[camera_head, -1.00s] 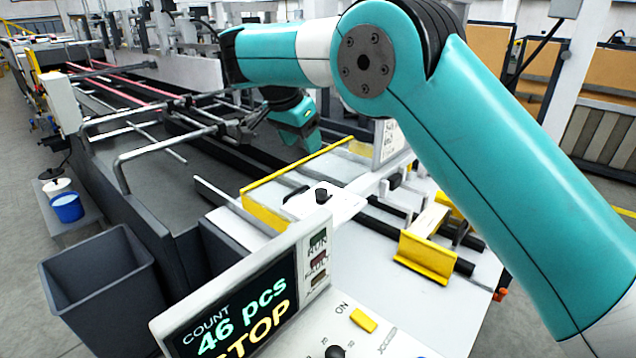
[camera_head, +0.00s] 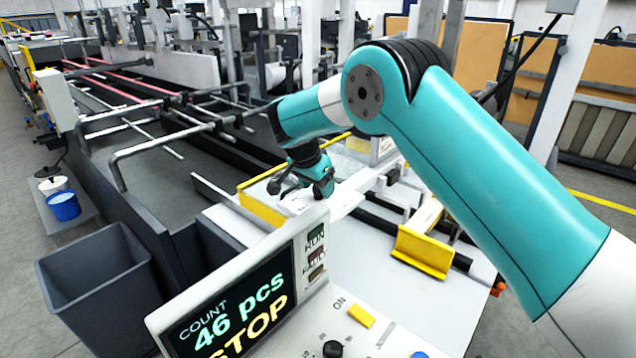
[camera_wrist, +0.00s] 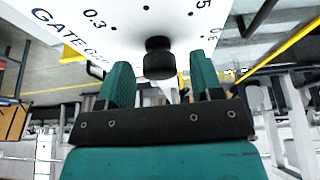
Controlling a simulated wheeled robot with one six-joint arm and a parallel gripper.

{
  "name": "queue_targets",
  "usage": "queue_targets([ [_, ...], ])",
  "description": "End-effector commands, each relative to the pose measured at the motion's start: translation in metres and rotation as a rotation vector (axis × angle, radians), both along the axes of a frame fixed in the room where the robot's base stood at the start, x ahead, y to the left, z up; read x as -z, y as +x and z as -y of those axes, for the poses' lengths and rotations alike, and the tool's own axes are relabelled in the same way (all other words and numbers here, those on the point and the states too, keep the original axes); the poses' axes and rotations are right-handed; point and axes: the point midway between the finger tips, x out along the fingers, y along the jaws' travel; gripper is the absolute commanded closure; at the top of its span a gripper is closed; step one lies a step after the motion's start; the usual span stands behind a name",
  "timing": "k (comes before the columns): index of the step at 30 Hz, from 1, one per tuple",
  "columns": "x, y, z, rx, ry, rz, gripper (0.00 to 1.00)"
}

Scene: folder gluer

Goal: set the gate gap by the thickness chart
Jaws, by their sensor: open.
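A black knob (camera_wrist: 159,58) stands on a white panel (camera_wrist: 205,22) marked "GATE" with dots and numbers such as 0.3 around it. My gripper (camera_wrist: 161,75) is open, its two teal fingers on either side of the knob in the wrist view, with gaps on both sides. I cannot tell how deep the knob sits between them. In the head view my gripper (camera_head: 318,178) is low over the white panel (camera_head: 345,205) and hides the knob. A white chart card (camera_head: 384,148) stands behind, partly covered by my arm, its text unreadable.
The control panel (camera_head: 235,310) in front reads "COUNT 46 pcs STOP". A yellow guide (camera_head: 425,252) and dark rails lie right of the gate panel. A grey bin (camera_head: 98,285) and a blue bucket (camera_head: 63,206) stand on the left.

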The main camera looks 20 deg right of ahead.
Motion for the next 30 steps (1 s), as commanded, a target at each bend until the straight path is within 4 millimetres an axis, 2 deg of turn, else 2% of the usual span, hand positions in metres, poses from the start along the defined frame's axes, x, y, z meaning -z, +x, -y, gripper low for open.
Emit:
queue_targets([
  [5, 0.0001, 0.0000, 0.0002, 0.000, 0.000, 0.000, 0.40],
  [8, 0.0000, 0.0000, 0.0002, 0.000, 0.000, 0.000, 0.59],
  [12, -0.0001, 0.0001, 0.0003, 0.001, 0.000, 0.000, 0.89],
  [22, 0.0003, 0.0001, 0.0006, -0.034, -0.001, 0.002, 0.89],
  [30, 0.0018, -0.0005, 0.0020, -0.189, 0.000, 0.003, 0.89],
])
